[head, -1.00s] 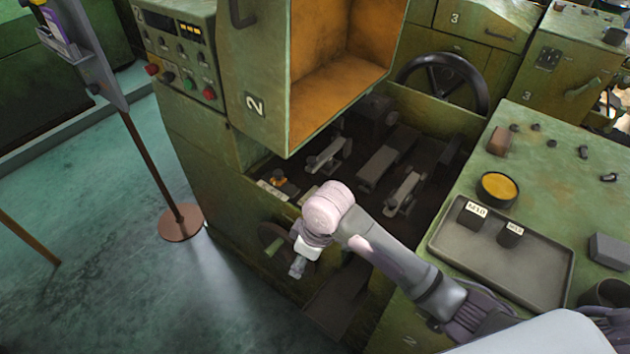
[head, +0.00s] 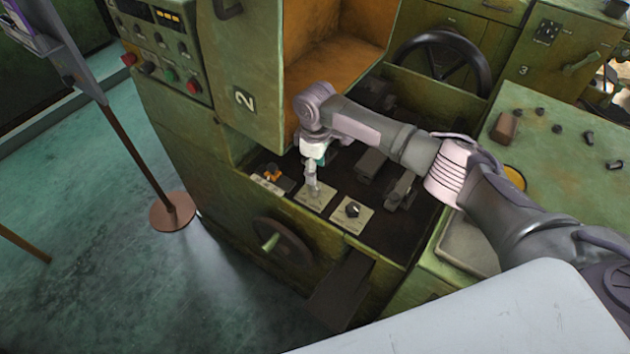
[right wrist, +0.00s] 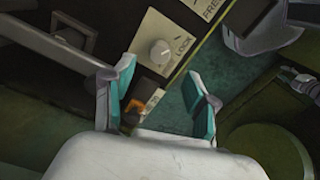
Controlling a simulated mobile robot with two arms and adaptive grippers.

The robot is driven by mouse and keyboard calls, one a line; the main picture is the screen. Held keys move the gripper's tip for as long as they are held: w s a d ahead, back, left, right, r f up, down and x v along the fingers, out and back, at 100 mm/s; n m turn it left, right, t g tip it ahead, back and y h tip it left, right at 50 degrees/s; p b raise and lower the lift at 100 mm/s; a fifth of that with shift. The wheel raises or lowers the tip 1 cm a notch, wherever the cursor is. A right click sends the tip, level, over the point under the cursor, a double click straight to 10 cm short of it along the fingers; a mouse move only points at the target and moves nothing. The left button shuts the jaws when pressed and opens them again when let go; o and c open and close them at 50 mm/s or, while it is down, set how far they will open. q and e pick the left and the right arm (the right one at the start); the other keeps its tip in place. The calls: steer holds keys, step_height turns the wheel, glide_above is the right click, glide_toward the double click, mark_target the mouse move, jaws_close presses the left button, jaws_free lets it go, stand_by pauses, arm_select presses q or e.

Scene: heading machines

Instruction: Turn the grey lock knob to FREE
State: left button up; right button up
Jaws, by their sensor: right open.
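My left gripper is not in view.
A black knob (head: 352,210) on a second plate is to the right. An orange part (head: 272,173) is to the left. The open orange-lined guard (head: 335,60) stands close behind my wrist. A handwheel (head: 282,242) is on the front face.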

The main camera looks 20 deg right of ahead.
mark_target(315, 191)
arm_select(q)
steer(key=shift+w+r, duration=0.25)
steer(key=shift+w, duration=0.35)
arm_select(e)
step_height(315, 191, down, 7)
jaws_close()
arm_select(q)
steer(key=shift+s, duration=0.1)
